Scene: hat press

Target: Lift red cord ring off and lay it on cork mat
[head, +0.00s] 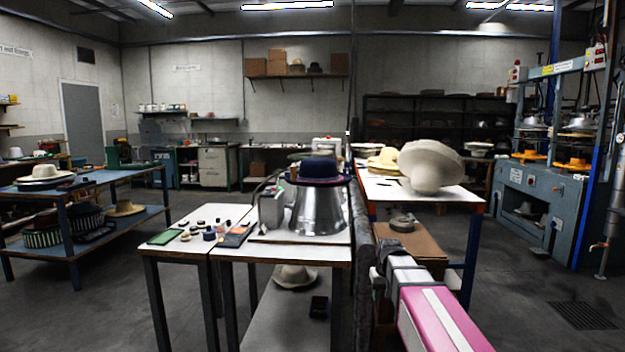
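A dark blue hat (318,168) sits on a shiny metal cone (318,211) on the white table. A thin reddish line shows along the hat's brim; I cannot tell whether it is the red cord ring. I cannot make out a cork mat for sure. My pink and white arm enters from the lower right. Its dark end, where my gripper (386,252) seems to be, is in front of and right of the hat's table, apart from the hat. Its fingers are too small and dark to read.
A grey box (271,208) stands close left of the cone. Small dark items, a green pad (165,237) and a dark tray (236,236) lie further left. A big pale hat form (431,166) stands on the right-hand table. Blue presses (541,215) stand far right.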

